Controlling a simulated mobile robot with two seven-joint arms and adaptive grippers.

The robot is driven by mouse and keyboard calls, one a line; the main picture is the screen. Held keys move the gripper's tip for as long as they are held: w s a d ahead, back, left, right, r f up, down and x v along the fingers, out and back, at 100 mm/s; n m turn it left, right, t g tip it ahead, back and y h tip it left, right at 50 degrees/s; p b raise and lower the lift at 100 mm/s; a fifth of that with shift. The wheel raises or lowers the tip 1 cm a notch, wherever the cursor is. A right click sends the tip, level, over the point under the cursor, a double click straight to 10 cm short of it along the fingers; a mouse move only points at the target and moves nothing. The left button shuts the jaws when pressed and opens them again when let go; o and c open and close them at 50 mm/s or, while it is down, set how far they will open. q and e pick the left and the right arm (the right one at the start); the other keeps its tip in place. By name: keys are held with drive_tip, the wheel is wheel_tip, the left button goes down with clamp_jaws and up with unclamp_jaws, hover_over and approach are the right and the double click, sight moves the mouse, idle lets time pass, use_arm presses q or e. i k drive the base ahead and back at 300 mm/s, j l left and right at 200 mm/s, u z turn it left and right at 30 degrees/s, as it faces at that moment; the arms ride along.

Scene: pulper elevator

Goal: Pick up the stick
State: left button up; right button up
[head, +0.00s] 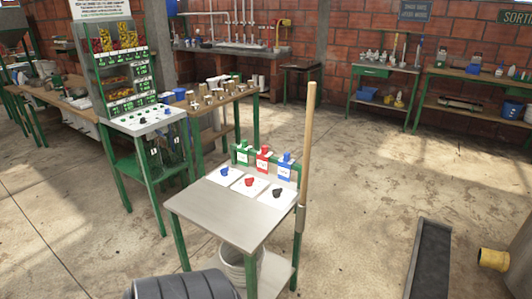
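The stick (307,150) is a long, pale wooden pole. It stands nearly upright at the right edge of a small green-framed table (220,208), leaning slightly to the right at its top. Its upper end rises well above the tabletop. Its lower part, a grey metal-looking section, runs down beside the table's right side. I cannot tell what supports it or where its lower end rests. Neither of my grippers is in view.
The small table carries coloured knobs on white plates, with green, red and blue bottle-like items behind. A white bucket (238,266) stands underneath. A dark trough (430,262) and a yellow-ended cylinder (493,259) lie at right. Open concrete floor (365,190) lies right of the stick.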

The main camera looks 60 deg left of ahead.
sight(311, 85)
drive_tip(key=u, duration=1.75)
